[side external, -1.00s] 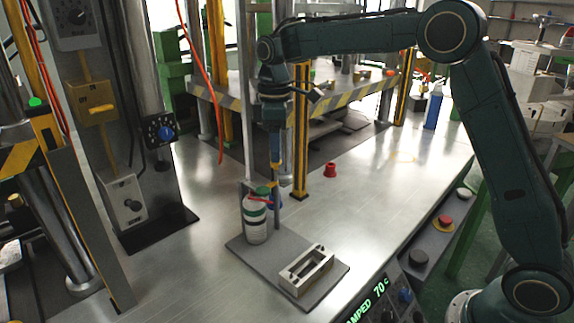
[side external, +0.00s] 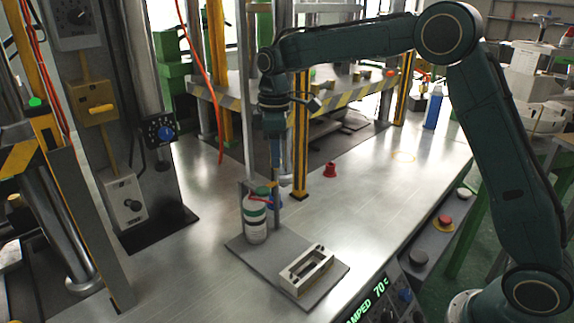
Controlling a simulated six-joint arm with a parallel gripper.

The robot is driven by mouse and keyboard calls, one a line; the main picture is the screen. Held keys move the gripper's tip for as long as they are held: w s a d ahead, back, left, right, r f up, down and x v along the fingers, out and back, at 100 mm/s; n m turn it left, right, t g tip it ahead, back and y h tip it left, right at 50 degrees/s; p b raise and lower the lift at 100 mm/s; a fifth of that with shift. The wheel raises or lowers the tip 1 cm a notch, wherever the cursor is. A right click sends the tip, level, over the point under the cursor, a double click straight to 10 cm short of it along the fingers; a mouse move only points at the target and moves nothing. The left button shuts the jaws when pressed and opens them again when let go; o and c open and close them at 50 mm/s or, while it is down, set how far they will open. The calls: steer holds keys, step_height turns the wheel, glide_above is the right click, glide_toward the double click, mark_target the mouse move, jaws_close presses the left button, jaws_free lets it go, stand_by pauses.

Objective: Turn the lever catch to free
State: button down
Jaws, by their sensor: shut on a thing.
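My gripper (side external: 273,182) points down just above and right of the bottle's top and is shut on a small part. That part is mostly hidden between the fingers. I cannot make out a lever catch clearly; a small blue piece (side external: 275,203) and a red band show beside the bottle's neck, below the fingertips. The white bottle (side external: 255,228) with green bands stands upright on a grey base plate (side external: 245,247), beside a thin post. A pale metal block with a slotted opening (side external: 306,270) lies on the same plate, to the right.
A red cup-like piece (side external: 330,170) stands on the bare metal table behind. A yellow-black column (side external: 300,140) rises close behind my gripper. A display (side external: 367,304) at the front edge shows "AMPED 70 c".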

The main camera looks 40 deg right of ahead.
steer(key=shift+m, duration=0.3)
steer(key=m, duration=0.8)
steer(key=shift+r+m, duration=0.1)
steer(key=shift+m, duration=0.2)
steer(key=m, duration=0.4)
steer(key=shift+m, duration=0.3)
steer(key=m, duration=0.4)
steer(key=c, duration=1.2)
jaws_free()
